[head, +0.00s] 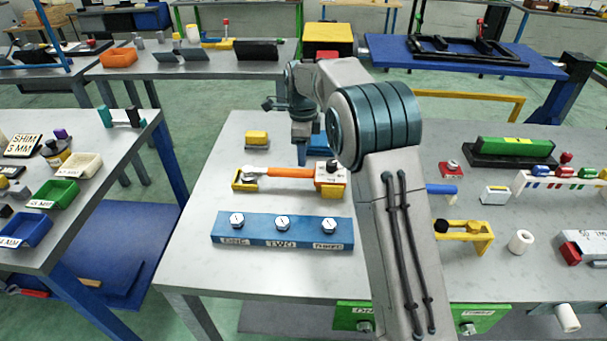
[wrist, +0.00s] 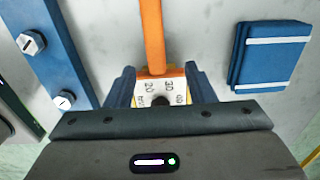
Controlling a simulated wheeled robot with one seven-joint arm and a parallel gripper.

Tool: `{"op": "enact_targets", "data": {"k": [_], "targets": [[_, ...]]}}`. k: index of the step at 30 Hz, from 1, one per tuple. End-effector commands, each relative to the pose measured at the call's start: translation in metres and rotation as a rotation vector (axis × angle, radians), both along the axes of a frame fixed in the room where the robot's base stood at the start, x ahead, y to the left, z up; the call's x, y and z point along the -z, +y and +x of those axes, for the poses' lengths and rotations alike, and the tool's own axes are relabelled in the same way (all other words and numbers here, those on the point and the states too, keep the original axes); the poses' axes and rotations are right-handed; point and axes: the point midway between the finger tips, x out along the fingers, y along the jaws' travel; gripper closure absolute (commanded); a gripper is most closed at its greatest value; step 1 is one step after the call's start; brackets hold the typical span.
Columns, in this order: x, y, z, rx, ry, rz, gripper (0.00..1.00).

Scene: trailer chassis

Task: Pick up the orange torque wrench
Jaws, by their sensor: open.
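The orange torque wrench (head: 288,173) lies across the light grey table in the head view. Its left end rests at a yellow holder (head: 243,181), and its right end carries a white and orange block with a dial scale (head: 329,174). In the wrist view the orange shaft (wrist: 152,35) runs up from the numbered block (wrist: 160,86). My gripper (wrist: 159,70) is open, with a dark blue finger on each side of that block. I cannot tell whether either finger touches it. In the head view my gripper is above the wrench's right end, partly hidden by my arm.
A blue bar with several bolts (head: 283,243) lies in front of the wrench. A blue block with white stripes (wrist: 270,55) is on the other side in the wrist view. A yellow bracket (head: 478,235) and white roll (head: 521,241) stand right of my arm.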

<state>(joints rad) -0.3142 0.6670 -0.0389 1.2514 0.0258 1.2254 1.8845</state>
Motion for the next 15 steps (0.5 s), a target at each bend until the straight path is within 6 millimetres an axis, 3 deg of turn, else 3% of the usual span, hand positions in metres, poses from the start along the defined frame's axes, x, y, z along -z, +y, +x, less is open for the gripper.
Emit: {"op": "enact_targets", "data": {"k": [3, 15], "targets": [[0.021, 0.0, -0.001, 0.0, 0.002, 0.0, 0.51], [0.06, 0.004, -0.006, -0.004, 0.003, -0.001, 0.51]]}}
